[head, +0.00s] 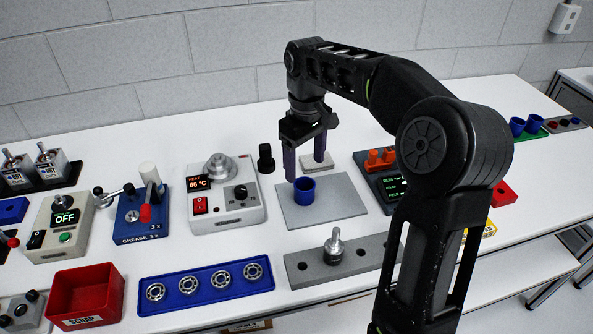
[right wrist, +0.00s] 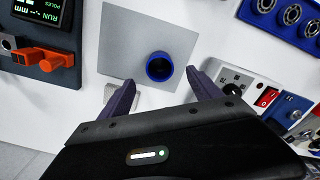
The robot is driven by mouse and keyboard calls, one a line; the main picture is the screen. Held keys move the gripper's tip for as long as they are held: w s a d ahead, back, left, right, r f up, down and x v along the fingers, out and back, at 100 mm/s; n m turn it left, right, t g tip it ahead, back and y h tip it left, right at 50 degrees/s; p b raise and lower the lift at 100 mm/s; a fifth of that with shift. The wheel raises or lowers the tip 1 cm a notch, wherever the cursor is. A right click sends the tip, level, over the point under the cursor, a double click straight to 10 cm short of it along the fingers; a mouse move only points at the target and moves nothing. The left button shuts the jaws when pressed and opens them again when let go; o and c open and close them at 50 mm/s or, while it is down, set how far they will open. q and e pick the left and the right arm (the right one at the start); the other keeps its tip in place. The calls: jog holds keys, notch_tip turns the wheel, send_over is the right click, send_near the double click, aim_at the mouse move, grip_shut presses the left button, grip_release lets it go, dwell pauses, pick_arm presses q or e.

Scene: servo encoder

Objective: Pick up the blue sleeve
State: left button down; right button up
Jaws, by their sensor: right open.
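The blue sleeve (head: 304,191) is a short hollow ring standing upright on a flat grey plate (head: 341,195). My right gripper (head: 305,169) is open, its two dark fingers pointing down above and slightly behind the sleeve. In the right wrist view the sleeve (right wrist: 159,67) shows its open end, beyond and between the spread fingertips (right wrist: 163,90). Nothing is between the fingers. My left gripper is not in view.
A heater unit reading 66 °C (head: 225,207) stands left of the plate. A metal fixture bar with a post (head: 334,247) lies in front, beside a blue bearing tray (head: 182,306). A dark device with orange parts (head: 382,184) is to the right. More blue sleeves (head: 517,126) stand far right.

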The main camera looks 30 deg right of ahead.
aim_at(305, 185)
jog(key=shift+w+r, duration=0.1)
dwell(0.3)
jog(key=shift+f, duration=1.3)
jog(key=shift+f, duration=0.1)
notch_tip(305, 185, down, 5)
jog(key=shift+f+p, duration=0.1)
jog(key=shift+p, duration=0.45)
jog(key=shift+c, duration=0.3)
